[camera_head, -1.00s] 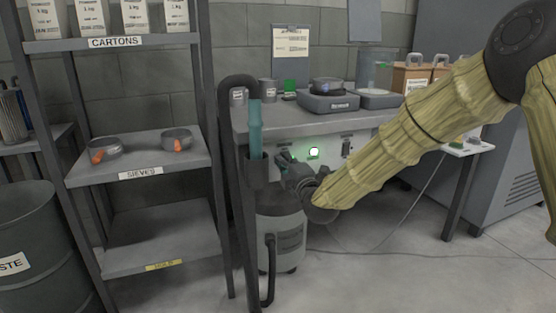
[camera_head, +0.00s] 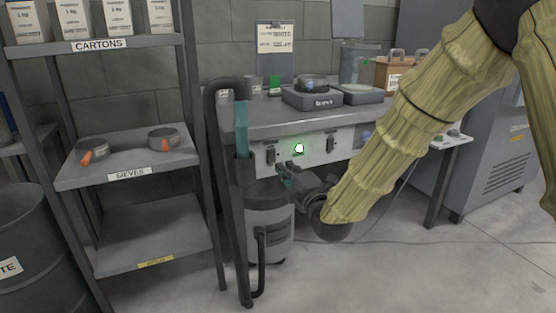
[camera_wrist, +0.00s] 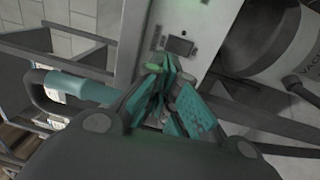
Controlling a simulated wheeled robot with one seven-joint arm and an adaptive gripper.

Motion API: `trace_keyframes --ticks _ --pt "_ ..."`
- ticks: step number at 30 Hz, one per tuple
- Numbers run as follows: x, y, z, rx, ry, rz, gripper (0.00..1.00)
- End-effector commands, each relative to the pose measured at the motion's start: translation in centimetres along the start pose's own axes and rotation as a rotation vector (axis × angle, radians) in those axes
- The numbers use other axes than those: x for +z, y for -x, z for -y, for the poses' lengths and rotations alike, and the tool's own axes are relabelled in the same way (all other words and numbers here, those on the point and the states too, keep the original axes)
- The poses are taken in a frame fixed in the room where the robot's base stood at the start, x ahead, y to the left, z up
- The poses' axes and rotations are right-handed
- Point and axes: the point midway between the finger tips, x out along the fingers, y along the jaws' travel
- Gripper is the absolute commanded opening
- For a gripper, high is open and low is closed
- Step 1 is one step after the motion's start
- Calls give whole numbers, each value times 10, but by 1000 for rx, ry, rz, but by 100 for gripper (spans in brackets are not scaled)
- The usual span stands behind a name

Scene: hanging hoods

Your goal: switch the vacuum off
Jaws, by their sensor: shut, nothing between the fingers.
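The vacuum (camera_head: 268,232) is a grey canister on the floor under the bench, with a dark hose and a teal-handled wand (camera_head: 241,130) beside it. It also shows at the upper right of the wrist view (camera_wrist: 285,45). The bench's pale front panel (camera_head: 315,150) carries a lit green lamp (camera_head: 299,148), a left switch (camera_head: 270,155) and a right switch (camera_head: 330,144). My gripper (camera_head: 284,168) is shut and empty, just below the left switch. In the wrist view its teal fingertips (camera_wrist: 163,72) are together just short of a dark switch plate (camera_wrist: 181,46); contact cannot be told.
A shelf rack (camera_head: 130,172) with sieves and cartons stands at left, beside a dark waste drum (camera_head: 30,235). Scales (camera_head: 312,99) and a notice stand on or behind the bench. A cable crosses the floor, which is clear at the front right.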

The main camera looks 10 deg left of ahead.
Motion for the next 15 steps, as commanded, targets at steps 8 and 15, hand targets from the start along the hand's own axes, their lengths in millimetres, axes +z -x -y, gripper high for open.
trace_keyframes --ticks 8,15 --pt "-2 28 -6 -1 1 -2 0" --pt "-2 32 -6 0 0 -3 0"
